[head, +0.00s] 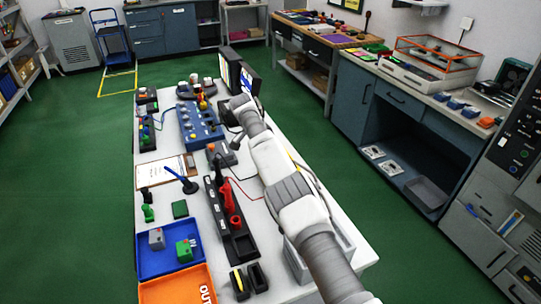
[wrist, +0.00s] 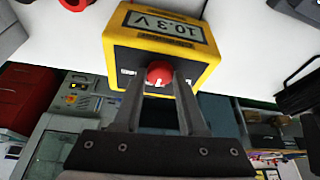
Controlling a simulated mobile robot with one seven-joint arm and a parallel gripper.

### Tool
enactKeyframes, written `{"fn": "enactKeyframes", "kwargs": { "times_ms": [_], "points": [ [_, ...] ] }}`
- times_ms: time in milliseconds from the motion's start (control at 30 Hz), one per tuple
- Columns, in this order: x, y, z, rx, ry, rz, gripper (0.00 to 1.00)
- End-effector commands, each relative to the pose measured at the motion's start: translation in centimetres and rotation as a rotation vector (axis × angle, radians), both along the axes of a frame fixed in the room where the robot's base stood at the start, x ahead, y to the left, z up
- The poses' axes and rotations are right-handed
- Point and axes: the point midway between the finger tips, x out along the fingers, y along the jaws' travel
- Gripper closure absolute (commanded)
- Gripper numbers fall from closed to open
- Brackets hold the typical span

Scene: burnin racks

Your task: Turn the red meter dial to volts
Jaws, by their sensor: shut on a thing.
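The yellow meter (wrist: 115,50) shows close up in the wrist view. My gripper (wrist: 161,84) is shut on the red dial, one finger on each side. Small labels flank the dial, partly hidden by the fingers and too small to read. In the head view my arm (head: 280,180) reaches over the white bench to its far end. I cannot make out the meter there.
The white bench (head: 165,105) holds a blue panel box (head: 200,125), a black holder with red parts (head: 225,215), a blue tray (head: 150,262) and an orange tray (head: 165,295). Dark monitors (head: 249,78) stand at its far end. Green floor is clear on the left.

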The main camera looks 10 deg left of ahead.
Motion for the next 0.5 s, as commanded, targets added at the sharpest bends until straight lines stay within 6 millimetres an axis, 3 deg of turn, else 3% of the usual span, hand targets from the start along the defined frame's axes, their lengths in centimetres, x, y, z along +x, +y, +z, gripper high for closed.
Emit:
{"fn": "enactKeyframes", "kwargs": {
  "times_ms": [333,367,500],
  "points": [
    [-0.07,0.09,-0.01,0.001,0.001,0.0,1.0],
    [-0.07,0.09,-0.01,0.001,0.001,0.0,0.55],
    [-0.07,0.05,-0.03,0.001,0.002,0.0,0.3]
  ]
}}
